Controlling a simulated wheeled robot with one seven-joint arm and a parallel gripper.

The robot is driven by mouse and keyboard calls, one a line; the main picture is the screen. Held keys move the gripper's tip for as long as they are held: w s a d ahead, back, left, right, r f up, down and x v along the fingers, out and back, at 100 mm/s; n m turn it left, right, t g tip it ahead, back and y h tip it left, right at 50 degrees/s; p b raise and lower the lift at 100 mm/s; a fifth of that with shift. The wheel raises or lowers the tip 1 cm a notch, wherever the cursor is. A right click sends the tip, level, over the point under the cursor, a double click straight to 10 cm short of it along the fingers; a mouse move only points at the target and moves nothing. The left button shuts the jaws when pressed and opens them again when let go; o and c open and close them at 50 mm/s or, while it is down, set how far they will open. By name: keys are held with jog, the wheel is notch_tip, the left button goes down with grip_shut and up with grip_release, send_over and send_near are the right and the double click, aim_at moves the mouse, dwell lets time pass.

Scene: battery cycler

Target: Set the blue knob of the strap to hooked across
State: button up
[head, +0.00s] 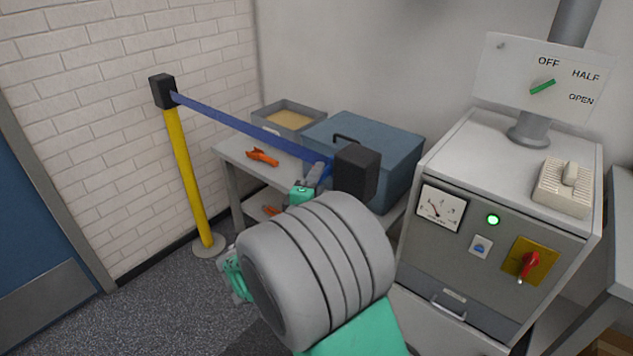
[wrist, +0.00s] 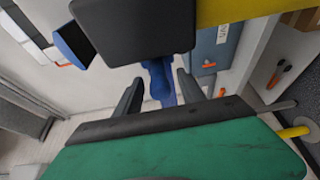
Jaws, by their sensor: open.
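The blue strap (head: 245,125) runs from the black head (head: 162,91) of a yellow post to a black box (head: 357,172) near the middle. Its end at the box is partly hidden by my gripper, so I cannot tell whether it is latched. In the wrist view, the blue knob (wrist: 160,80) stands out below the black box (wrist: 135,28), between my gripper's two dark fingers. My gripper (head: 316,175) is open at the box's left side. Gaps show beside the knob, and I see no firm contact.
A grey bench (head: 232,150) behind the strap holds a blue case (head: 375,140), a tray (head: 290,110) and an orange tool (head: 262,157). The grey cycler cabinet (head: 450,255) stands right of the box. Floor near the yellow post (head: 187,180) is clear.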

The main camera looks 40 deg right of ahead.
jog(key=shift+a, duration=0.1)
jog(key=v, duration=0.7)
jog(key=shift+s+a, duration=0.25)
